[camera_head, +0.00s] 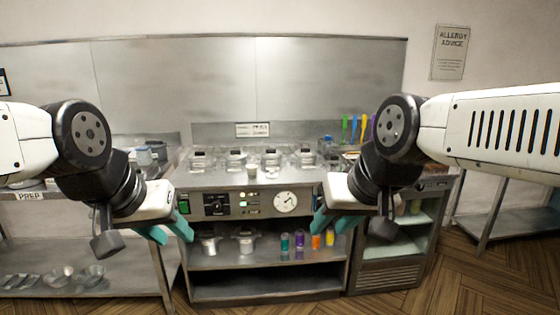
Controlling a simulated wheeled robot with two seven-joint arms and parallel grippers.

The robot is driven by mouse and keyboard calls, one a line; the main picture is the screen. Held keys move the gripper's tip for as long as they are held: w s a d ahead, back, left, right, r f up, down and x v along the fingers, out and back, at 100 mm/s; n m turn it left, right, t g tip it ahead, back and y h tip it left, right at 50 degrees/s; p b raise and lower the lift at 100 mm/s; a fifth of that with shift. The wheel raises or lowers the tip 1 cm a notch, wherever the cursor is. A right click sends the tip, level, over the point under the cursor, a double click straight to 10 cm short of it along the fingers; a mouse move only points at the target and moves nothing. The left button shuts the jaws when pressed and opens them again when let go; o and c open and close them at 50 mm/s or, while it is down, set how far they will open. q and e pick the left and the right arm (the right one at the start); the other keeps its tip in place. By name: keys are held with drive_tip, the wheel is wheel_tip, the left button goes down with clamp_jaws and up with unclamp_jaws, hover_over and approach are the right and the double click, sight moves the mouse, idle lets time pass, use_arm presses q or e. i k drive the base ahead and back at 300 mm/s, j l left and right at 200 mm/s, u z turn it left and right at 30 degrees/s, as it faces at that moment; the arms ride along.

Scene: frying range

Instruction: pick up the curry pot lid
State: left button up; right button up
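Several lidded pots sit in a row in the steel counter top of the range. Their lids have dark handles: a far left lid (199,160), a second lid (236,159), a third lid (273,159) and a right lid (307,158). I cannot tell which one is the curry pot lid. My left gripper (167,232) has teal fingers spread apart and empty, in front of the counter's left end. My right gripper (334,221) is also open and empty, in front of the counter's right end. Both are nearer to me and lower in the picture than the lids.
The range's front panel (232,204) has knobs and a dial. Metal pots (243,240) and colourful bottles (300,241) stand on the shelf below. A small white cup (252,170) stands before the lids. Coloured-handled utensils (354,128) stand at the back right. A prep table (60,250) is left.

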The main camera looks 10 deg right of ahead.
sight(233, 155)
drive_tip(key=z, duration=0.25)
drive_tip(key=i+j+z, duration=0.5)
drive_tip(key=z, duration=0.2)
drive_tip(key=i+j, duration=0.25)
drive_tip(key=i+j+z, duration=0.1)
drive_tip(key=j, duration=0.4)
drive_tip(key=i+j, duration=0.35)
drive_tip(key=i+j+z, duration=0.1)
drive_tip(key=j, duration=0.3)
drive_tip(key=i+j, duration=0.35)
drive_tip(key=i+j+z, duration=0.1)
drive_tip(key=j, duration=0.35)
drive_tip(key=i, duration=0.1)
